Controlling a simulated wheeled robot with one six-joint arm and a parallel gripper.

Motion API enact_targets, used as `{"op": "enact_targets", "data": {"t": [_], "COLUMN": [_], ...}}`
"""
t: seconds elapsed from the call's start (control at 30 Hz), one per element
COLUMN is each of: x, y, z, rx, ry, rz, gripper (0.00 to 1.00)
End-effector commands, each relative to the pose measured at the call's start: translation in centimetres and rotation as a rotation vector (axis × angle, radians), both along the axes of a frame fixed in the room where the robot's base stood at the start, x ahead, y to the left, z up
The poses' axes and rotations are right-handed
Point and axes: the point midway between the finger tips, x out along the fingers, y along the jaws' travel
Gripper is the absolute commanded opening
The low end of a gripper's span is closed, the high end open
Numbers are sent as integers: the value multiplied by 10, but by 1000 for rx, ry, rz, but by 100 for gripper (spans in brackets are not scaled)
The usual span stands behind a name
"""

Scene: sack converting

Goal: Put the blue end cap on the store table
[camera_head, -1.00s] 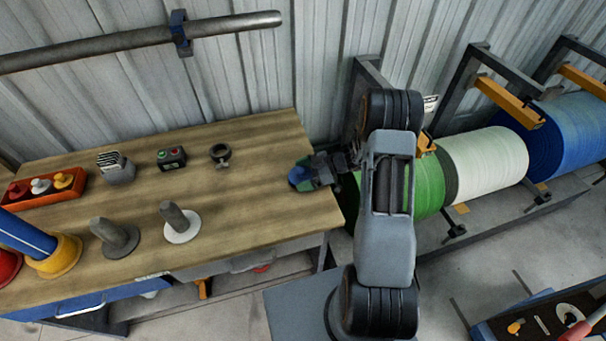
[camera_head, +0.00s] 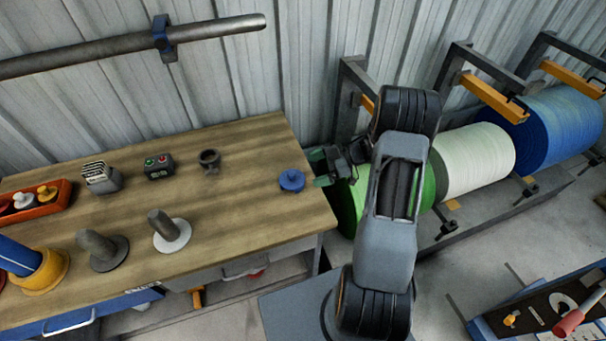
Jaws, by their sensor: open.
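The blue end cap (camera_head: 291,180) lies on the wooden table (camera_head: 245,215), close to its right edge. It is a round blue disc with a small raised knob. My gripper (camera_head: 318,167) is just right of the cap, at the table's right edge, with its green-tipped fingers apart from the cap. The gripper is open and empty. Part of it is dark and small in the view.
The table also holds a dark ring clamp (camera_head: 209,160), a button box (camera_head: 159,167), a grey block (camera_head: 101,178), two upright posts (camera_head: 168,231) and an orange tray (camera_head: 38,205). Table wood around the cap is clear.

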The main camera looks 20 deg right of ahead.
Motion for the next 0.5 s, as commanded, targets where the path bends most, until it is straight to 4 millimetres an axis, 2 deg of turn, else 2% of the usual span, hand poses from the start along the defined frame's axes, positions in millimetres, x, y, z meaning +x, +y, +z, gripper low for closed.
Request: {"op": "enact_targets", "data": {"t": [0.1,0.3,0.37,0.5], "x": [-4,-3,5,45], "y": [-16,-29,-29,-23], "z": [7,16,23,54], "rx": [-1,-13,-41,-172], "ry": [-2,-15,-44,-179], "rz": [-2,-16,-49,-233], "gripper": [100,100,100,100]}}
